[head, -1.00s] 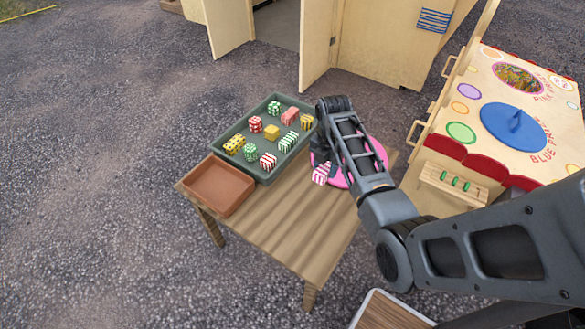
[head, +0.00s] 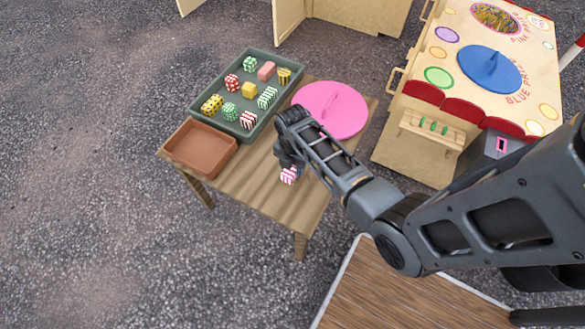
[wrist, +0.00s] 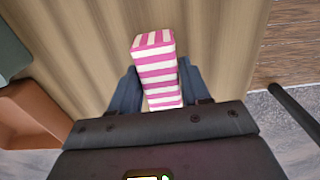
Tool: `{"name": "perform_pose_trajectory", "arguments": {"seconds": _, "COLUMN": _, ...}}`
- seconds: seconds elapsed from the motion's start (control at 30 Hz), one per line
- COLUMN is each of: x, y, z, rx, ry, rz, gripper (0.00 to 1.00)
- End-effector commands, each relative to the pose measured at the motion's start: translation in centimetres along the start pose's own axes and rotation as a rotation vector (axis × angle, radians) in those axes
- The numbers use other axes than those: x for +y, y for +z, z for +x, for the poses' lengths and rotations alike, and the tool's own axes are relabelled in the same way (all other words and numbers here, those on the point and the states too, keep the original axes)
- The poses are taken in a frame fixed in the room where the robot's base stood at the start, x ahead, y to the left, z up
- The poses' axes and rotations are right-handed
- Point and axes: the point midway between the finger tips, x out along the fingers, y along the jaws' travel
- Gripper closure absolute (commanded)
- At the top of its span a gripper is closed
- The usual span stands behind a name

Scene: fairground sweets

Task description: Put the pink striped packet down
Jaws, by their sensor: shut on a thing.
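The pink striped packet (wrist: 157,72) is a small pink and white box held between the two fingers of my gripper (wrist: 158,88) in the wrist view. In the head view my gripper (head: 289,164) is over the wooden table (head: 262,190), and the packet (head: 289,176) shows just below it. The bare tabletop lies beneath the packet. I cannot tell whether the packet touches the table or hangs a little above it.
A green-grey tray (head: 194,112) with several patterned packets stands at the table's back left. An empty brown tray (head: 182,165) is in front of it. A round pink lid (head: 345,118) lies at the back right. The table's front middle is clear.

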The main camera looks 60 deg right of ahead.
Motion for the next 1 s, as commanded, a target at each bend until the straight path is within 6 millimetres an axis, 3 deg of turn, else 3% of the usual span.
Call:
{"name": "perform_pose_trajectory", "arguments": {"seconds": 0.13, "x": 0.0, "y": 0.1, "z": 1.8, "rx": 0.001, "ry": -0.001, "rz": 0.0, "gripper": 0.84}}
{"name": "perform_pose_trajectory", "arguments": {"seconds": 0.57, "x": 0.0, "y": 0.1, "z": 2.5, "rx": 0.0, "ry": 0.0, "rz": 0.0, "gripper": 0.84}}
{"name": "perform_pose_trajectory", "arguments": {"seconds": 0.6, "x": 0.0, "y": 0.1, "z": 2.4, "rx": 0.0, "ry": 0.0, "rz": 0.0, "gripper": 0.51}}
{"name": "perform_pose_trajectory", "arguments": {"seconds": 0.83, "x": 0.0, "y": 0.0, "z": 2.3, "rx": 0.0, "ry": 0.0, "rz": 0.0, "gripper": 0.29}}
{"name": "perform_pose_trajectory", "arguments": {"seconds": 1.0, "x": 0.0, "y": 0.0, "z": 2.3, "rx": 0.0, "ry": 0.0, "rz": 0.0, "gripper": 0.28}}
